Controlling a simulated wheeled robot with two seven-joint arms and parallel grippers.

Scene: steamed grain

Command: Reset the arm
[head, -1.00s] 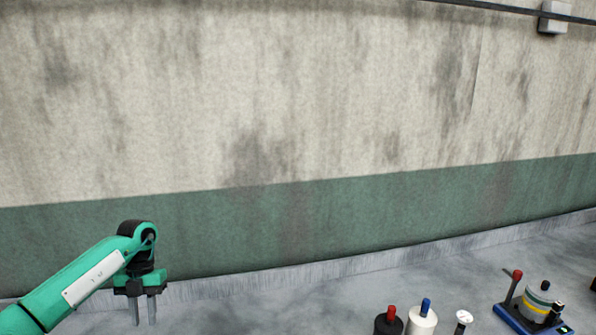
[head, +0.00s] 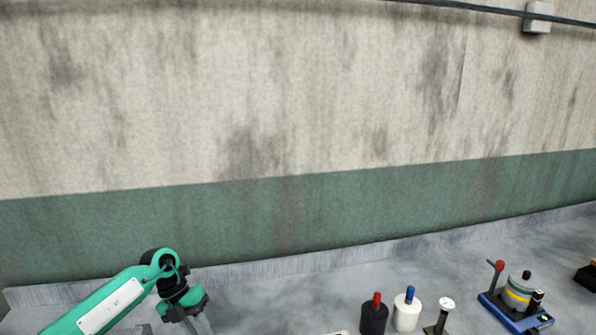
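My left arm comes in from the lower left, green with a white panel. My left gripper (head: 197,326) is at the bottom edge of the head view, tilted, with its fingers pointing down and partly cut off by the frame. I cannot tell how far apart the fingers are. I see nothing held in the visible part. My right gripper is not in view.
On the grey surface at lower right stand a black bottle with a red top (head: 374,318), a white bottle with a blue top (head: 407,312), a small gauge-topped item (head: 441,314) and a blue-based device (head: 517,303). A stained wall (head: 300,110) stands behind.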

